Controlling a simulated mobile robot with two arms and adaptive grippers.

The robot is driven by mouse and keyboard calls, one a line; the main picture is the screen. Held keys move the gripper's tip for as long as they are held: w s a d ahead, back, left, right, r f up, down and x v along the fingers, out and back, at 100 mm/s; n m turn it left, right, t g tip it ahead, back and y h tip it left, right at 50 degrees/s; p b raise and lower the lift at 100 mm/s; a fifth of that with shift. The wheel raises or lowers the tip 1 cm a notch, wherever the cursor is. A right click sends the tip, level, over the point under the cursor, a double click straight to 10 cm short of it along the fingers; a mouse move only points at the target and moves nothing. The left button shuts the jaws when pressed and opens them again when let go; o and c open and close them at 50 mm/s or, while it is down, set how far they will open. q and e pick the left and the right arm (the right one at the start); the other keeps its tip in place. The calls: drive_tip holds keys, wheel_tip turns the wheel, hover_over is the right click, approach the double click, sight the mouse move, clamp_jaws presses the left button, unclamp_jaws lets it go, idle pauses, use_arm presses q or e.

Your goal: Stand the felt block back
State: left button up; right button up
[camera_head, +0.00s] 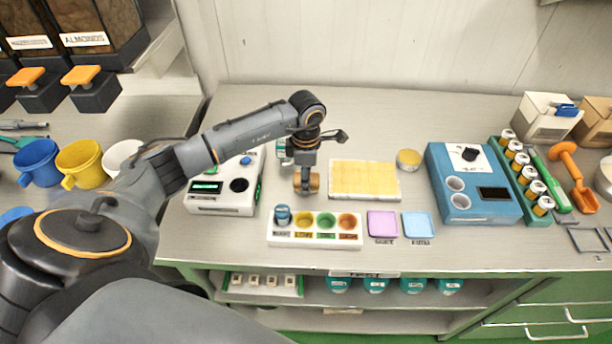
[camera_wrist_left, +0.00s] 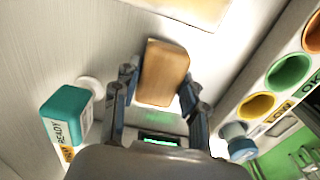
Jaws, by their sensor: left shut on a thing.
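My left gripper (camera_head: 307,172) is above the counter, between the white device and the yellow board. It is shut on a tan, wood-coloured block (camera_wrist_left: 166,72), which I take to be the felt block. In the left wrist view the block sits between the two fingers (camera_wrist_left: 160,86), its far end sticking out past them. In the head view the block (camera_head: 307,184) shows only as a small brown end below the fingers. I cannot tell whether it touches the counter. My right gripper is not in view.
A white rack with coloured wells (camera_head: 315,239) stands in front of the gripper. A yellow board (camera_head: 364,180) lies to the right. A white device (camera_head: 222,203) stands to the left. A teal READY block (camera_wrist_left: 67,115) is close by in the wrist view.

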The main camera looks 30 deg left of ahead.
use_arm(q)
drive_tip(key=shift+f, duration=0.15)
drive_tip(key=o, duration=1.1)
drive_tip(key=shift+r, duration=0.35)
wheel_tip(320, 180, up, 12)
drive_tip(key=b, duration=0.3)
drive_tip(key=shift+f+b, duration=0.15)
drive_tip(key=shift+b, duration=0.2)
